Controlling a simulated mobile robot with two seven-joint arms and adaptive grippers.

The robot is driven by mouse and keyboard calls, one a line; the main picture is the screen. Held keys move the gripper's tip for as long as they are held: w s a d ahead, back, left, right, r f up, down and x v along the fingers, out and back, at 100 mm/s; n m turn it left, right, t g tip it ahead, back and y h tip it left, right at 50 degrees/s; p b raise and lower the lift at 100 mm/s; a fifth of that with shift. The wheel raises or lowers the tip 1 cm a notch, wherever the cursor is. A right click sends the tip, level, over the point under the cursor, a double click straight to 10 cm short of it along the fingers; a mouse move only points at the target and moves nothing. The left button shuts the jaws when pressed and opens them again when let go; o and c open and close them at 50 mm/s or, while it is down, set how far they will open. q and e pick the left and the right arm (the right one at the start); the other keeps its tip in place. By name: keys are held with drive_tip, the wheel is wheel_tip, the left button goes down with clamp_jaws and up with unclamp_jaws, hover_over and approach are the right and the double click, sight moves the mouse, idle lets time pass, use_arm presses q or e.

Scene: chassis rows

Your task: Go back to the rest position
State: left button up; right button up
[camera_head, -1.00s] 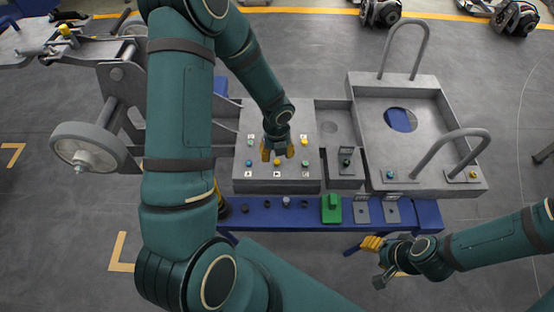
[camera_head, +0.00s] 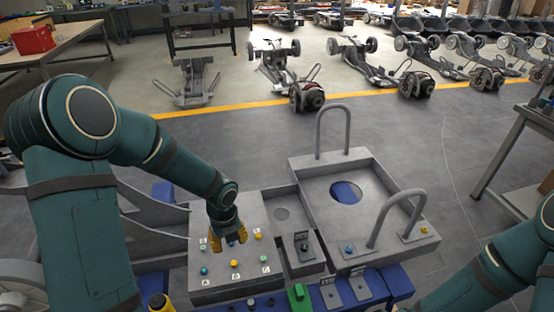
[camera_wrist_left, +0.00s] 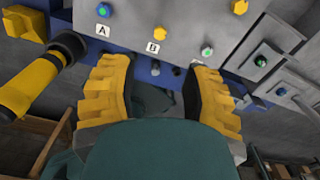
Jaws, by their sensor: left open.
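My left arm comes in from the left, and my left gripper (camera_head: 229,241) is over the grey button panel (camera_head: 262,286). Its yellow fingers are apart with nothing held between them, as the left wrist view (camera_wrist_left: 160,92) also shows. Coloured buttons with small letter labels lie around it, among them a yellow button (camera_head: 234,264) and a blue button (camera_head: 204,271). I cannot tell whether the fingers touch the panel. My right arm (camera_head: 500,272) enters at the lower right. Its gripper is cut off by the lower edge.
Right of the panel is a grey tray (camera_head: 300,180) with two looped handles. A green block (camera_head: 299,297) sits on the blue bench (camera_head: 398,283). In the wrist view a yellow-and-black cylinder (camera_wrist_left: 28,88) lies left of the fingers. Wheeled chassis (camera_head: 280,60) stand beyond the yellow floor line.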

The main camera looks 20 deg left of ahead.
use_arm(q)
drive_tip(key=s+d+f+n+h, duration=0.1)
drive_tip(key=s+d+f+n, duration=0.2)
drive_tip(key=n, duration=0.6)
drive_tip(key=s+d+f+n+t+h, duration=0.1)
drive_tip(key=s+d+f+n, duration=0.3)
drive_tip(key=d+n, duration=0.4)
drive_tip(key=s+d+f+n+h, duration=0.2)
drive_tip(key=d+n, duration=0.4)
drive_tip(key=n, duration=0.5)
drive_tip(key=shift+s+d+f+n+t, duration=0.2)
drive_tip(key=shift+s+f, duration=0.15)
drive_tip(key=shift+f, duration=0.25)
drive_tip(key=shift+s+d+f+n+t, duration=0.1)
drive_tip(key=shift+s+f+n, duration=0.15)
drive_tip(key=shift+f, duration=0.35)
